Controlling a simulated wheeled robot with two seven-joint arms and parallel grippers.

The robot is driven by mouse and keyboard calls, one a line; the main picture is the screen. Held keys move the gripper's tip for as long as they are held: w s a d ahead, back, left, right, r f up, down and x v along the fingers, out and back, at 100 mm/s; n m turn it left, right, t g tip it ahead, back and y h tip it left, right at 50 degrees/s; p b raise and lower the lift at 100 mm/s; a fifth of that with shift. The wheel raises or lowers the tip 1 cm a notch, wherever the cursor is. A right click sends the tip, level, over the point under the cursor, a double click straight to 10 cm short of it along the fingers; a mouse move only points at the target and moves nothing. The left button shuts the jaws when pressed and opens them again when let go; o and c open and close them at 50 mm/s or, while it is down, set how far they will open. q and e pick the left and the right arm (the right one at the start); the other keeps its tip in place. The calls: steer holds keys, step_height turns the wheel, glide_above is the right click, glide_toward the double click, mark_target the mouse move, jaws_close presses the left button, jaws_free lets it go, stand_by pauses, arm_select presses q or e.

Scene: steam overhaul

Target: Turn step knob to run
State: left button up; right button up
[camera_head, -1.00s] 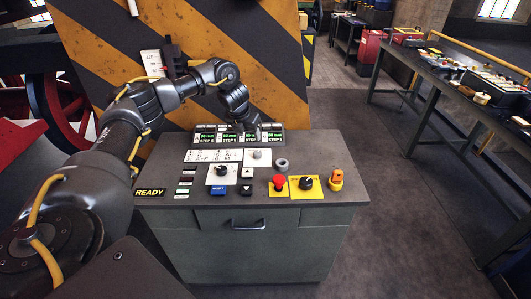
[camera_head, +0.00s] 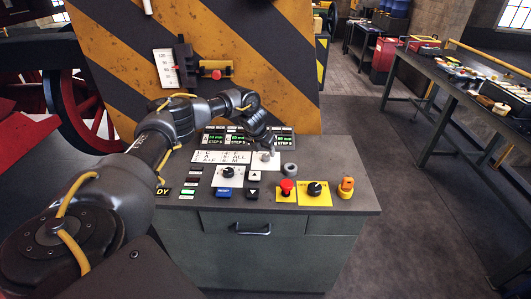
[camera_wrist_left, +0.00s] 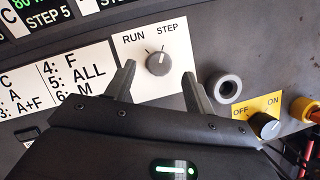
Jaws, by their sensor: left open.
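The step knob (camera_wrist_left: 158,64) is a small round grey knob on a white plate (camera_wrist_left: 180,90) marked RUN on the left and STEP on the right. Its pointer seems turned towards STEP, but the mark is small. In the head view the knob (camera_head: 265,157) sits on the console's sloping top, partly behind my gripper. My left gripper (camera_head: 267,145) is just above it. In the left wrist view its two dark fingers (camera_wrist_left: 158,72) are open, one on each side of the knob. Whether they touch it cannot be told. My right gripper is out of view.
Right of the plate are a grey ring (camera_wrist_left: 227,88) and a black OFF/ON knob (camera_wrist_left: 264,126) on yellow. A red mushroom button (camera_head: 287,187) and an orange switch (camera_head: 346,187) stand nearer the front. Green-lit displays (camera_head: 240,139) lie behind. A striped panel (camera_head: 200,40) rises at the back.

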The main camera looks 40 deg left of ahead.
mark_target(266, 155)
arm_select(q)
steer(key=shift+x, duration=1.7)
steer(key=shift+s, duration=0.1)
steer(key=shift+c, duration=0.4)
steer(key=c, duration=0.9)
